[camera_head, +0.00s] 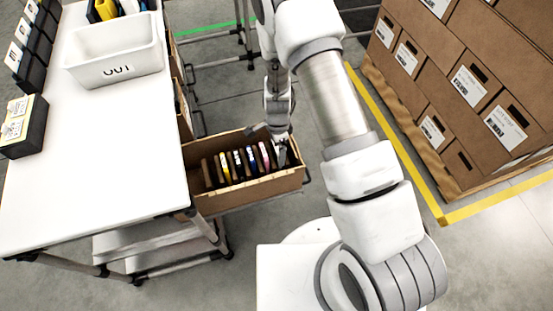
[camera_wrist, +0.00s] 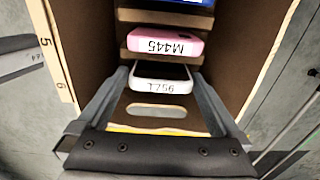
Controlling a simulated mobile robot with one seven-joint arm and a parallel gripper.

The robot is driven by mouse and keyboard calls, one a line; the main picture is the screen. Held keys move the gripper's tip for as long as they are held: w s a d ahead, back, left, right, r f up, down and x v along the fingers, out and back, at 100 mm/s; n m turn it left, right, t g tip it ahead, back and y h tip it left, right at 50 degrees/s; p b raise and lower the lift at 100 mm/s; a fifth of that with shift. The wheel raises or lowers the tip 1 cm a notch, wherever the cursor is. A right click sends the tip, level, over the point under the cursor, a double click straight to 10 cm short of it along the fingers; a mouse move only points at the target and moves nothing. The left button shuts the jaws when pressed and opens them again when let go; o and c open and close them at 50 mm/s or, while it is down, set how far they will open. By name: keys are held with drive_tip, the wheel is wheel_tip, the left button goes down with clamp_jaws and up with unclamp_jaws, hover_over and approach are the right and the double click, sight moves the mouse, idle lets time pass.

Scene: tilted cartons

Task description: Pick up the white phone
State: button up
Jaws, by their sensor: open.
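The white phone (camera_wrist: 161,72) stands in a slot of a tilted cardboard carton (camera_head: 250,190), with a label that reads upside down in the wrist view. Only its top end shows; the lower part is hidden in the slot. My gripper (camera_wrist: 160,76) is open, with one finger on each side of the white phone. I cannot tell if the fingers touch it. In the head view my gripper (camera_head: 281,150) reaches down into the right end of the carton and partly hides the phone there.
A pink phone (camera_wrist: 165,42) marked M445 stands in the adjoining slot, with a blue one (camera_wrist: 190,2) beyond. Carton walls rise close on both sides. A white OUT bin (camera_head: 117,68) stands on the white table (camera_head: 95,140) at left. Stacked cartons (camera_head: 470,85) stand at right.

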wheel_tip(320, 180, down, 4)
drive_tip(key=shift+a+f+b, duration=0.1)
drive_tip(key=shift+a+b, duration=0.05)
drive_tip(key=shift+b, duration=0.5)
drive_tip(key=shift+c, duration=0.3)
drive_tip(key=c, duration=0.9)
drive_tip(key=shift+r, duration=0.2)
